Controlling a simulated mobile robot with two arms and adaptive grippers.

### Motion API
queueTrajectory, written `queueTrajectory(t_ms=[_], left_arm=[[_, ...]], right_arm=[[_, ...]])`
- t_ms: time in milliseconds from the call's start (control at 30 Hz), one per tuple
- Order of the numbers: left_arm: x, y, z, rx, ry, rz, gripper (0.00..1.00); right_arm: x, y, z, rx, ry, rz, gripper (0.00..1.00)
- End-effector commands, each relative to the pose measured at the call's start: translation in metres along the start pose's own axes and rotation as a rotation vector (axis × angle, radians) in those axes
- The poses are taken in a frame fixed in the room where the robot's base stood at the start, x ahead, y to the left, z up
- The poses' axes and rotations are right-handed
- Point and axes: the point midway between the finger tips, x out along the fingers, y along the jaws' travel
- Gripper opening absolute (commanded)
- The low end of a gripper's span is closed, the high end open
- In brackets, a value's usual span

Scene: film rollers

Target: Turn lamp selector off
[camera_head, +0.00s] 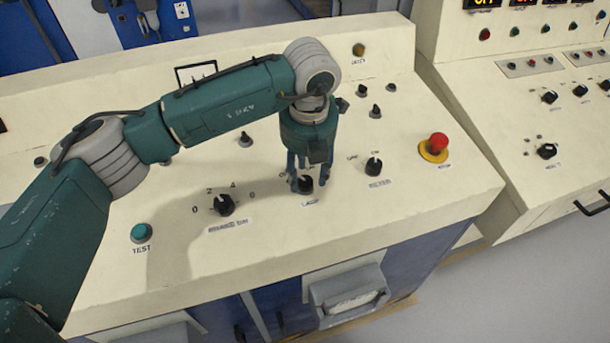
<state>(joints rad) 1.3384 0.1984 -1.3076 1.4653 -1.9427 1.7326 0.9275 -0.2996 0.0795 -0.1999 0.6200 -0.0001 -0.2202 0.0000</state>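The lamp selector (306,185) is a small black rotary knob on the sloping cream panel. A label that seems to read LAMP sits just below it. My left gripper (303,180) points down over the knob, with its dark fingers on either side of it. Whether the fingers touch the knob or only stand around it, I cannot tell. The gripper hides the upper part of the knob and much of its scale, so its setting is not readable. My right gripper is not in view.
A black knob (373,165) and a red emergency button (437,145) stand to the right. A numbered black knob (223,204) and a green TEST button (141,232) are to the left. Several small switches lie behind the gripper. A second console (520,130) stands at the right.

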Motion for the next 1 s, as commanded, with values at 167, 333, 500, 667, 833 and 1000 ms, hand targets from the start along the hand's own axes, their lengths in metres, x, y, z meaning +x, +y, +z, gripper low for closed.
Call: queueTrajectory(t_ms=[167,333,500,667,833,1000], left_arm=[[0.003,0.0,-0.003,0.003,0.01,0.003,0.48],[0.0,0.0,-0.004,0.004,0.012,0.003,0.48],[-0.024,0.0,-0.003,0.005,0.009,0.003,0.48],[-0.059,-0.001,-0.001,0.004,0.007,0.004,0.48],[-0.092,-0.001,-0.001,0.005,0.008,0.003,0.48],[-0.111,-0.002,-0.001,0.004,0.009,0.002,0.48]], right_arm=[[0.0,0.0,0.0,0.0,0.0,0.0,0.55],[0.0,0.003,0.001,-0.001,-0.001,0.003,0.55],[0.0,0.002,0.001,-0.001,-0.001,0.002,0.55],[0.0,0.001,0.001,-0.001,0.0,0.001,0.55],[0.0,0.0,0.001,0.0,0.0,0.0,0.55],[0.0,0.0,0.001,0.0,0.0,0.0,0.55]])
